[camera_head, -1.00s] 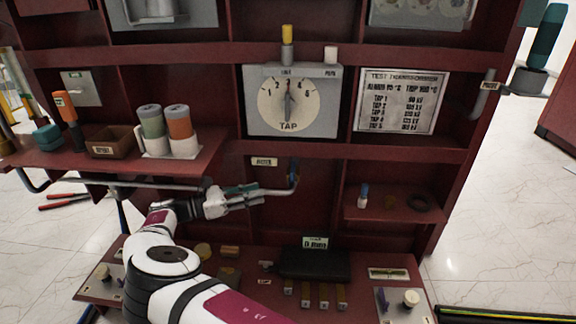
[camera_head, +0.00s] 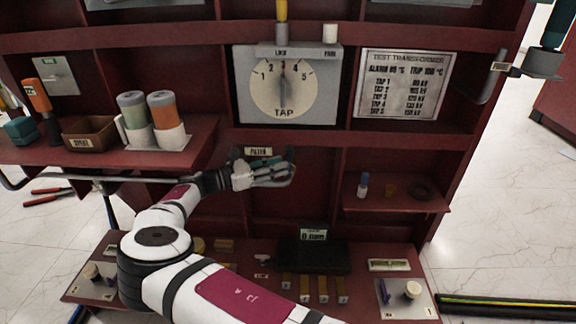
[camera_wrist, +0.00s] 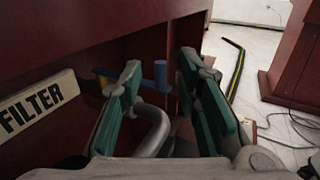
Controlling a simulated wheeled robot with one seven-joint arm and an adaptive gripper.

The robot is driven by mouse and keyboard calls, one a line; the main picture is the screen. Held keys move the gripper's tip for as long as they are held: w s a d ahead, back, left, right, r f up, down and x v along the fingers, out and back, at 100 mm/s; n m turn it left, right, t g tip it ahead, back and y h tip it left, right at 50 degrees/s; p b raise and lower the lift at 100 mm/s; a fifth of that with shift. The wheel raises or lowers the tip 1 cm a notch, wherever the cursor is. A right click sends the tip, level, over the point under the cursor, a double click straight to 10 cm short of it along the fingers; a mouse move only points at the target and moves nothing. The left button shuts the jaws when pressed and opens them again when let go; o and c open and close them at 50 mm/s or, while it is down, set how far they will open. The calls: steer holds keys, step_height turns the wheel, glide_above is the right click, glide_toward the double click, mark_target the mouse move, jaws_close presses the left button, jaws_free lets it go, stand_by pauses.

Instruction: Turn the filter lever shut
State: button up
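The filter valve's blue lever part (camera_wrist: 160,75) stands upright in the wrist view, seen in the gap between my gripper's fingers. A grey bent pipe (camera_wrist: 152,132) runs below it, partly behind the left finger. A small blue and yellow piece (camera_wrist: 101,77) shows left of the left finger. My gripper (camera_wrist: 158,92) is open, with green pads on both sides of the blue part; I cannot tell whether either touches it. In the head view my gripper (camera_head: 276,168) is at the pipe's end below the tap dial and mostly hides the lever.
The FILTER label (camera_wrist: 38,106) is on the panel at left, close to my gripper. The tap dial (camera_head: 285,88) is above. A shelf (camera_head: 395,199) with small items is at right, and a black box (camera_head: 315,256) is below.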

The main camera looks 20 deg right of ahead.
mark_target(289, 157)
steer(key=shift+w+d+b, duration=0.15)
steer(key=shift+d+b, duration=0.1)
steer(key=shift+d, duration=0.75)
steer(key=shift+w+d+b, duration=0.15)
steer(key=shift+d+b, duration=0.05)
steer(key=shift+d, duration=0.8)
steer(key=shift+c, duration=0.2)
jaws_close()
